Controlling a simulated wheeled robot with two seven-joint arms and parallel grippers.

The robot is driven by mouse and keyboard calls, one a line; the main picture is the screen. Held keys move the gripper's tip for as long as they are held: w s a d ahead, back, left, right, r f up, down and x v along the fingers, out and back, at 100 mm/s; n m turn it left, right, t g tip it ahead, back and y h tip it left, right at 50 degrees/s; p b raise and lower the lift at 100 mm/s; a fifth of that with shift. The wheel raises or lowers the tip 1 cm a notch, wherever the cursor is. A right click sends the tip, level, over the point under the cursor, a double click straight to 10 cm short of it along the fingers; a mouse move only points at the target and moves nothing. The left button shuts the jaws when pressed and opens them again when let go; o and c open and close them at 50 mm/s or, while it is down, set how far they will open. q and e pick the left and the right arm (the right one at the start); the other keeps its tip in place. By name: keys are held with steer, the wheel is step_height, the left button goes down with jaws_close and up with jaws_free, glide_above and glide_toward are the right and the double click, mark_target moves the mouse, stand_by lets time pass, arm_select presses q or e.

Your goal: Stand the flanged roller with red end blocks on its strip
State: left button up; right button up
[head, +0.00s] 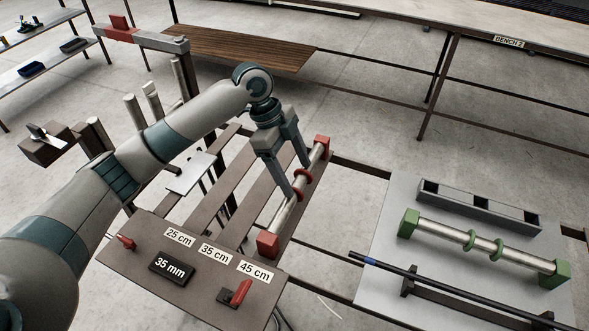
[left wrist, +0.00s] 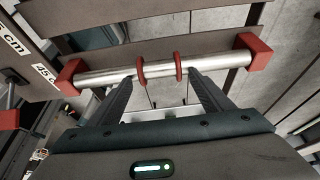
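The flanged roller (head: 288,212) is a silver bar with a red block at each end and two red flanges near its middle. In the head view it lies lengthwise along the rightmost brown strip (head: 318,177), by the 45 cm label. My left gripper (head: 298,180) is above its middle, fingers pointing down. In the left wrist view the roller (left wrist: 110,73) runs across the picture, and the spread fingers (left wrist: 163,78) reach its edge just outside the two flanges. I cannot tell whether they touch. My right gripper is not in view.
The rack's front plate (head: 205,290) carries length labels and a black 35 mm block (head: 171,267). At right, a grey board (head: 375,240) holds a green-ended roller (head: 450,234), a grey tray (head: 480,206) and a black rod (head: 450,284). Upright posts (head: 152,104) stand at left.

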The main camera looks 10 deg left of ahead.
arm_select(q)
steer(key=shift+w+r, duration=0.1)
steer(key=shift+r, duration=0.05)
steer(key=b+v, duration=0.2)
steer(key=v, duration=0.5)
steer(key=shift+r+b, duration=0.25)
steer(key=shift+b, duration=0.05)
steer(key=shift+d, duration=0.1)
